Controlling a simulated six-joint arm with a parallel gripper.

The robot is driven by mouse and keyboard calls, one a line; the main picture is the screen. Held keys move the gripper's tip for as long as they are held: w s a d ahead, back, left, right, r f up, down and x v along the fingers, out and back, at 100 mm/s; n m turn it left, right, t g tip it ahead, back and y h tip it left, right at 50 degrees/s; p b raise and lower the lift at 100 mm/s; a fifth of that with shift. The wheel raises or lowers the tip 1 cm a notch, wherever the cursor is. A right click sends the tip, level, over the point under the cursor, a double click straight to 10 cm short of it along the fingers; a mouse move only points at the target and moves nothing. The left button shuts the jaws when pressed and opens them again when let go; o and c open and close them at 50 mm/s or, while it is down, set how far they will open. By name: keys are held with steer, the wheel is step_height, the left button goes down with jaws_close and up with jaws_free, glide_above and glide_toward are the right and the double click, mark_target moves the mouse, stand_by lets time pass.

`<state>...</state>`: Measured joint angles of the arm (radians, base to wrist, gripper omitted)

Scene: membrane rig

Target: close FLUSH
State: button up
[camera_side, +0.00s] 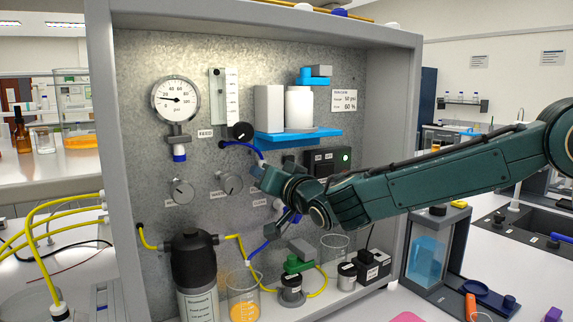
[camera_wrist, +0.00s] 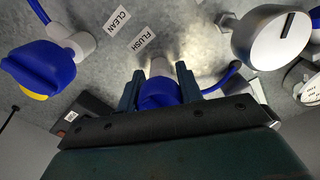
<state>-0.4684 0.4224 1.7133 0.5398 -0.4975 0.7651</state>
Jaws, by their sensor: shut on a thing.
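In the wrist view, the FLUSH label (camera_wrist: 143,40) is on the metal panel just above a valve with a blue handle (camera_wrist: 158,93) and a pale stem. My gripper (camera_wrist: 158,85) has one dark finger on each side of this blue handle and is shut on it. The gripper body hides the handle's lower part, so I cannot tell how far it is turned.
Another blue valve handle (camera_wrist: 40,65) with a yellow part lies left in the wrist view, near the CLEAN label (camera_wrist: 117,20). A silver knob (camera_wrist: 270,38) is close on the right. In the side view, a blue shelf (camera_side: 297,138) juts out above my arm, and a black-topped filter housing (camera_side: 193,258) stands below left.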

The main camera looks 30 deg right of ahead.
steer(key=o, duration=1)
steer(key=shift+s, duration=0.15)
steer(key=s, duration=1.3)
steer(key=shift+s, duration=0.25)
